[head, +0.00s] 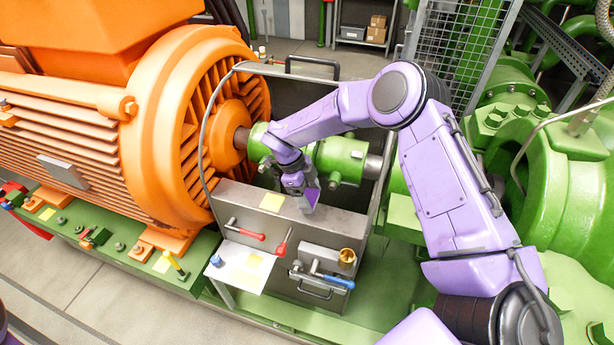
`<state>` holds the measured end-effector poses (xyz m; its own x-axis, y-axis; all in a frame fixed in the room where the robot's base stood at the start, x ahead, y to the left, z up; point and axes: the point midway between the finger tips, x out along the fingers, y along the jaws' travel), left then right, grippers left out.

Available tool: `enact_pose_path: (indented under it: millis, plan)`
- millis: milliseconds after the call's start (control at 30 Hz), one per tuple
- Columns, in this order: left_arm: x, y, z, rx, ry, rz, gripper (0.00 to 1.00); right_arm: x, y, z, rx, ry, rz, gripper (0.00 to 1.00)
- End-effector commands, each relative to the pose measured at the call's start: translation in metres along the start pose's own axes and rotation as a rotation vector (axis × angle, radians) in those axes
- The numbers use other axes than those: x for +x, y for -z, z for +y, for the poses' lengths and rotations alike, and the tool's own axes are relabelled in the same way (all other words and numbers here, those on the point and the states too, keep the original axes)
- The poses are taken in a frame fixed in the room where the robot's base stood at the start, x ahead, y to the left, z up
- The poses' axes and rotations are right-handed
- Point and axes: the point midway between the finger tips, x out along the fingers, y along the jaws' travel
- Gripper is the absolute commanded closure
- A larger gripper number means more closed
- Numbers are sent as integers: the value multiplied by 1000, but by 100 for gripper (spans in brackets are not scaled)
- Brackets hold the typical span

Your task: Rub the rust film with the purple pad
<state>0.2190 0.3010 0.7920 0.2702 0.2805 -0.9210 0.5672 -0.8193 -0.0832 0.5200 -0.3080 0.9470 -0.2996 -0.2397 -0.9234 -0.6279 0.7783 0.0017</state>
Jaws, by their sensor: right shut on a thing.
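My right gripper (304,199) points down over the open split case between the orange motor and the green pump. It is shut on a small purple piece (312,195), which looks like the purple pad, though the gripper's own purple parts make its edges hard to tell. The pad is at or just above the flat grey-brown top face of the case's front wall (235,196); I cannot tell whether it touches. The rust film does not stand out clearly on this face. My left gripper is out of view.
Red-handled tools (247,235) and a blue-handled tool (334,281) are at the front, near a brass cup (346,257). A green shaft coupling (340,157) crosses the case behind my gripper. A wire mesh guard (455,40) stands behind.

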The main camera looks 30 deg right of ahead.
Motion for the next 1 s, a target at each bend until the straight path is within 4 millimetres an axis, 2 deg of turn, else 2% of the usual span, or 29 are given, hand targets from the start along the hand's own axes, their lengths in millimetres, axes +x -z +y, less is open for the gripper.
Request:
enact_pose_path:
  millis: [33,500,1000]
  plan:
    - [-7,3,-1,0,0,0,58,-8,4,0,1,0,-1,55]
    - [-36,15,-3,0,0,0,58,-45,21,-1,4,-1,-2,55]
    - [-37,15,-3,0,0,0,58,-48,22,-1,4,-1,-1,55]
